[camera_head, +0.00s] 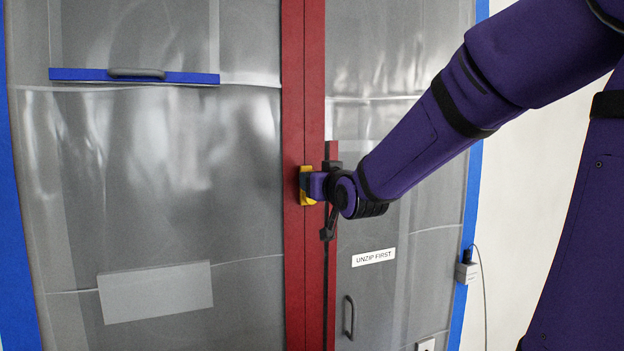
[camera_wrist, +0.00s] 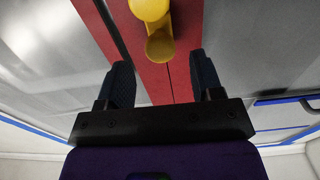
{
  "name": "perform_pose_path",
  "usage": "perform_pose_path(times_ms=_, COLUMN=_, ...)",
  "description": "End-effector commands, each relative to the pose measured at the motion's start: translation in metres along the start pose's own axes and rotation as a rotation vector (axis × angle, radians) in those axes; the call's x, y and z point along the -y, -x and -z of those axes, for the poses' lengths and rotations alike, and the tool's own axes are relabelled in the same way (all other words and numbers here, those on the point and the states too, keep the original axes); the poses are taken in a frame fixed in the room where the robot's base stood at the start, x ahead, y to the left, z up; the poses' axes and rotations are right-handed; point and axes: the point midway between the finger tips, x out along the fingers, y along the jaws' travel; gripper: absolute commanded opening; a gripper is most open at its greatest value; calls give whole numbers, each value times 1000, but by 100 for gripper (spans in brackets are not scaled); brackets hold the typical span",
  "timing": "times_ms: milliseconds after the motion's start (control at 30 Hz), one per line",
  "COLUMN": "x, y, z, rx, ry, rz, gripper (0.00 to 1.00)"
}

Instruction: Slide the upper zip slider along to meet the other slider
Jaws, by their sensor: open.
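A red zip strip (camera_head: 293,90) runs upright down the middle of plastic sheeting in the head view, and a yellow slider (camera_head: 305,197) sits on it. In the wrist view the yellow slider (camera_wrist: 160,44) has a rounded end and shows near the top, on the red strip (camera_wrist: 187,35). My gripper (camera_wrist: 165,78) is open, its two dark fingers apart, with the slider beyond the fingertips and roughly between them. In the head view my gripper (camera_head: 309,185) is at the slider and partly hides it. Contact cannot be told. I cannot make out a second slider.
A white "UNZIP FIRST" label (camera_head: 373,257) and a dark handle (camera_head: 348,317) are right of the strip. A blue bar with a grey handle (camera_head: 135,73) is upper left. A pale panel (camera_head: 155,292) is lower left. A small grey box (camera_head: 466,272) with a cable hangs at right.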

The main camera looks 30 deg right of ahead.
Motion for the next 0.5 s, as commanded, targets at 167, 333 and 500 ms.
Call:
perform_pose_path(times_ms=167, x=0, y=26, z=0, rx=0, ry=1, rz=0, gripper=60)
perform_pose_path(times_ms=333, x=0, y=39, z=0, rx=0, ry=1, rz=0, gripper=60)
perform_pose_path(times_ms=500, x=0, y=43, z=0, rx=1, ry=1, rz=1, gripper=60)
